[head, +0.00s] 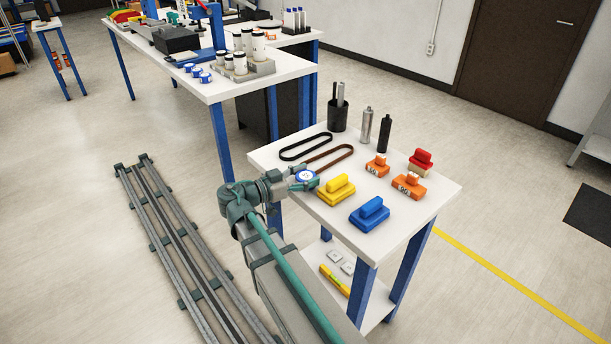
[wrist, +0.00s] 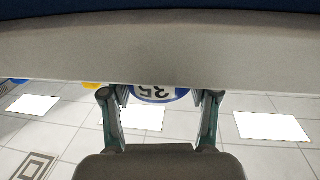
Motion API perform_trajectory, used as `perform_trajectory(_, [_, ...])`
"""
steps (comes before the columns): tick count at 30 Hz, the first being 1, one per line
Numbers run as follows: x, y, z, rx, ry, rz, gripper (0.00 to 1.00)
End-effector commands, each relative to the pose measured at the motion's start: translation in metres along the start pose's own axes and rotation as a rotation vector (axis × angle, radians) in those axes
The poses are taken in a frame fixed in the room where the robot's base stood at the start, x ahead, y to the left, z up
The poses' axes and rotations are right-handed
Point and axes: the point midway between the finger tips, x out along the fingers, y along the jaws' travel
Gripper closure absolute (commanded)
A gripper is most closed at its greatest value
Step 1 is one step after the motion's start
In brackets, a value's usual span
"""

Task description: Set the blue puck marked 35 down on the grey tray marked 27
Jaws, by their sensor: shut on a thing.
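The blue puck marked 35 (wrist: 157,94) is held between the two fingers of my gripper (wrist: 160,98) in the wrist view, its number upside down. In the head view the puck (head: 304,176) shows as a small white-topped disc with a blue rim. My gripper (head: 300,181) is shut on it by the left edge of the near white table. A grey tray (head: 262,70) holding white canisters stands on the far white table. I cannot read any 27 on it, so I cannot tell whether it is the task's tray.
The near table (head: 302,163) carries a yellow block (head: 337,189), a blue block (head: 370,214), orange blocks, a red one, two belts, bottles and a black cup (head: 338,116). Several blue-rimmed pucks (head: 197,72) sit on the far table (head: 230,88). Rails run along the floor at left.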

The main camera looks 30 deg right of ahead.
Motion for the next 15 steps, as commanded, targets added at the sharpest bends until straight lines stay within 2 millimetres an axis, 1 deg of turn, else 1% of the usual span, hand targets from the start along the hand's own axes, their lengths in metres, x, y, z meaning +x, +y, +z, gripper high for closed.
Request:
perform_trajectory(4, [0.0001, 0.0, 0.0037, 0.0, 0.0, 0.0, 0.76])
perform_trajectory(5, [0.0001, 0.0, 0.0034, 0.0, 0.0, 0.0, 0.38])
perform_trajectory(9, [0.0001, -0.0001, 0.0023, 0.0, 0.0, 0.0, 0.15])
perform_trajectory(15, [0.0001, 0.0, 0.0022, 0.0, 0.0, 0.0, 0.15])
